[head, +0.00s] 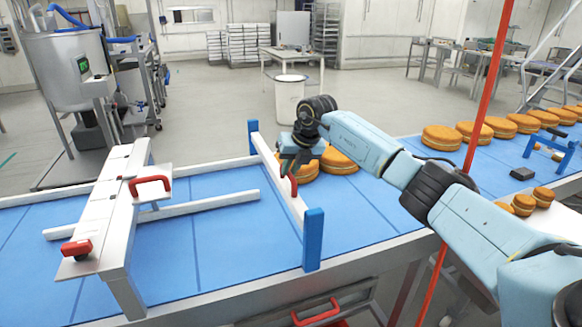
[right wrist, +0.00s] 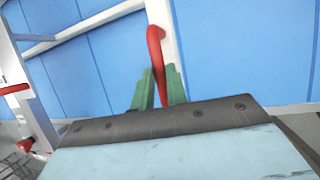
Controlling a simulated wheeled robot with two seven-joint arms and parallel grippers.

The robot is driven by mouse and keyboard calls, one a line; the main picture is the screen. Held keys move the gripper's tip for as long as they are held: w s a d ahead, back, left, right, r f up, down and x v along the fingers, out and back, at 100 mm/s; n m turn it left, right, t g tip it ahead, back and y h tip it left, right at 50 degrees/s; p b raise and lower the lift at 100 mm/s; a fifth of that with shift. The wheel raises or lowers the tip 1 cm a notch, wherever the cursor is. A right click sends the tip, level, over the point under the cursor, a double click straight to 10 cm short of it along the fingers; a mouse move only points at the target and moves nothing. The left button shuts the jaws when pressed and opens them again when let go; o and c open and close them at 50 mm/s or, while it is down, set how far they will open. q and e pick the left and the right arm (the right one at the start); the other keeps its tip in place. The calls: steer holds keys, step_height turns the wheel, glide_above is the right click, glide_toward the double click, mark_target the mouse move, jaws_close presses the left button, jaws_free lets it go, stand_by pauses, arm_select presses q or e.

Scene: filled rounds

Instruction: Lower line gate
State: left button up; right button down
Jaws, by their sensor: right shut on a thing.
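The line gate (head: 270,158) is a white bar across the blue conveyor, between a far blue post (head: 253,138) and a near blue post (head: 313,240). The bar meets the posts in their upper part, above the belt. A red handle (head: 293,187) stands on the bar. My right gripper (head: 289,170) is at this handle, partly hiding it. In the right wrist view its green fingers (right wrist: 159,88) are closed around the lower part of the red handle (right wrist: 154,45). The white bar shows behind it. My left gripper is not in view.
Filled rounds (head: 338,161) sit on the belt just right of the gate, with more rounds (head: 442,138) farther right. A white bridge with red handles (head: 150,185) spans the belt at left. A red upright pole (head: 484,90) passes near my right arm. The belt left of the gate is clear.

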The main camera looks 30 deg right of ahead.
mark_target(291, 196)
step_height(291, 196, down, 10)
steer(key=b, duration=0.4)
steer(key=shift+r, duration=0.1)
steer(key=shift+s, duration=0.1)
steer(key=c, duration=1.4)
jaws_free()
steer(key=shift+r, duration=0.1)
steer(key=v, duration=1.3)
steer(key=shift+r, duration=0.1)
